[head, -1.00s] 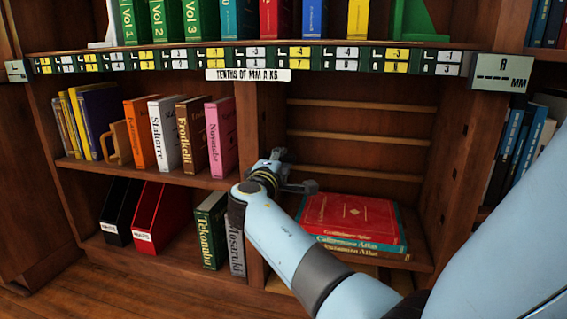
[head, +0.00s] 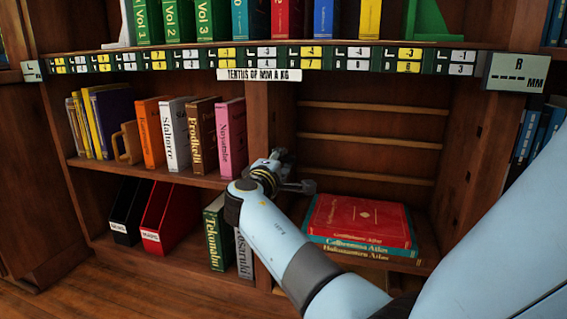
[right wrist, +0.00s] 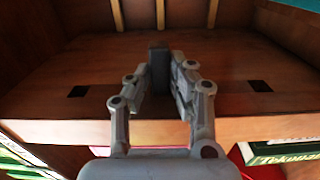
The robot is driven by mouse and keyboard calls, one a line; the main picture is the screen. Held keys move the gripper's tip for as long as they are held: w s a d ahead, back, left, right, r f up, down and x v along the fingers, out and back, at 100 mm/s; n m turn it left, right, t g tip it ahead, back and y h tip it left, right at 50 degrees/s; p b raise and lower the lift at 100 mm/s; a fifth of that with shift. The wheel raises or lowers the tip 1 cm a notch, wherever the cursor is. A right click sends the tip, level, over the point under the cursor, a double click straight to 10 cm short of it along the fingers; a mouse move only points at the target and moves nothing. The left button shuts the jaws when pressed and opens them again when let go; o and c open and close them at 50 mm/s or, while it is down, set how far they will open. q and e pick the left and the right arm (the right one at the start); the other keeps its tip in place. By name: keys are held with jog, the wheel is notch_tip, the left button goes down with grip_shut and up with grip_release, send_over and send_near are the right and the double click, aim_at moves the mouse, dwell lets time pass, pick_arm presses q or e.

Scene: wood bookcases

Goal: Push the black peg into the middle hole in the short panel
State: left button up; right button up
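My right gripper (head: 292,172) is in front of the upright divider (head: 261,110) between the lower left and right compartments. In the right wrist view, my right gripper (right wrist: 160,75) has its fingers closed on the sides of a dark block, the black peg (right wrist: 158,68). The peg is over a wooden panel (right wrist: 55,110) with one dark hole (right wrist: 78,91) on the left and another (right wrist: 260,86) on the right. The panel's middle is hidden by the gripper, and I cannot tell whether the peg touches it. My left gripper is not in view.
Stacked atlases (head: 358,225) lie on the right compartment's floor. Pale slats (head: 365,140) cross its back. A pink book (head: 231,137) and a green book (head: 217,235) stand left of the divider. Free room remains above the atlases.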

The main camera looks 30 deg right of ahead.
jog(key=o, duration=0.5)
